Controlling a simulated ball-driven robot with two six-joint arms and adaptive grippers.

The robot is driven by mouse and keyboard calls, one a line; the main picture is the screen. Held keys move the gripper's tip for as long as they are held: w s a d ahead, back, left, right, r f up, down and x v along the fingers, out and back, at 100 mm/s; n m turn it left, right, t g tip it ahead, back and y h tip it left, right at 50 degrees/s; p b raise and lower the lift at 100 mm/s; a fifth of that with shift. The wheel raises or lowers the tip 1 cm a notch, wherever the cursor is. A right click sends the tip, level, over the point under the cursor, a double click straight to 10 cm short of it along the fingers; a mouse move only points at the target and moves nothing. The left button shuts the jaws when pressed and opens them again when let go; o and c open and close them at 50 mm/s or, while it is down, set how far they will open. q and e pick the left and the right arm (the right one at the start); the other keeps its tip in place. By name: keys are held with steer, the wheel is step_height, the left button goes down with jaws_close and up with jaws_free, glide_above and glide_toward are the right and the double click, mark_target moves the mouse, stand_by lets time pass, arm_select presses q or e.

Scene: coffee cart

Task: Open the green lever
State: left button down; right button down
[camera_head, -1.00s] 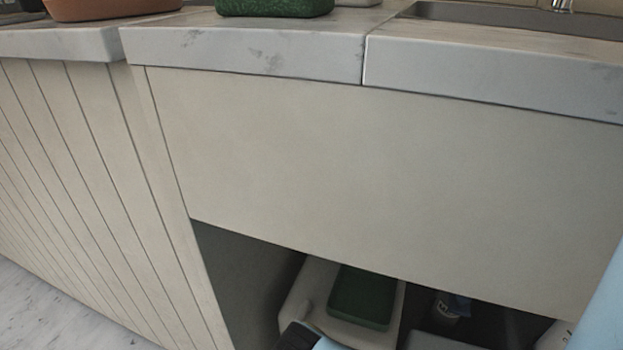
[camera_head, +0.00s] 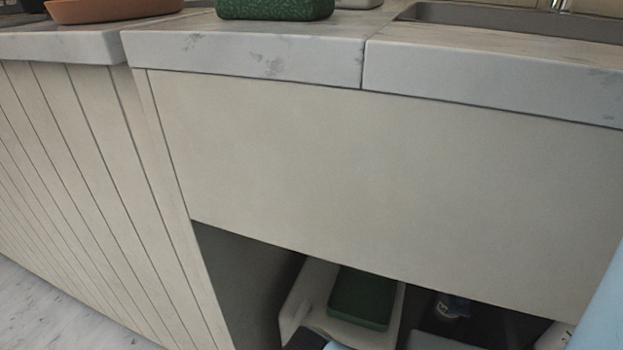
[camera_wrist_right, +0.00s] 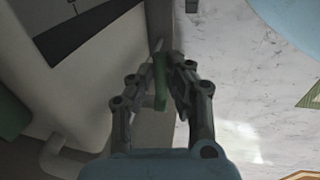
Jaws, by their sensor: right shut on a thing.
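The green lever (camera_wrist_right: 160,82) shows in the right wrist view as a narrow green piece between my fingertips. My right gripper (camera_wrist_right: 164,70) is shut on it, with one dark finger on each side. The fingers hide part of the lever. A white housing or container (camera_wrist_right: 75,75) with a dark stripe lies to the left of the gripper. The lever cannot be made out there. My left gripper is in neither view.
A dark green-lidded container (camera_head: 362,297) sits in the open shelf under the counter, with a bottle (camera_head: 452,307) to its right. The cream panel (camera_head: 400,180) hangs above the shelf opening. A green box (camera_head: 275,8) and a terracotta dish (camera_head: 110,9) stand on the counter.

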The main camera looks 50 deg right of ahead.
steer(key=shift+s+d+f+t+y, duration=0.15)
steer(key=shift+f+t+y, duration=0.15)
steer(key=shift+t, duration=0.2)
steer(key=shift+s+f+t+p, duration=0.1)
steer(key=shift+f+t+p, duration=0.1)
steer(key=shift+t+p, duration=0.2)
steer(key=shift+f+t+y, duration=0.4)
steer(key=shift+f+t, duration=0.05)
steer(key=shift+t, duration=0.25)
steer(key=shift+f+t+b, duration=0.25)
steer(key=shift+t+b, duration=0.05)
steer(key=shift+b, duration=0.05)
steer(key=shift+f+t+y, duration=0.2)
steer(key=shift+t+y, duration=0.1)
steer(key=shift+t, duration=0.2)
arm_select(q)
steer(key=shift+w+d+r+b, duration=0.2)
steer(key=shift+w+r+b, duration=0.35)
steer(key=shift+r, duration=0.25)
arm_select(e)
steer(key=shift+f+m+t, duration=0.2)
steer(key=shift+m+t, duration=0.1)
steer(key=shift+t, duration=0.3)
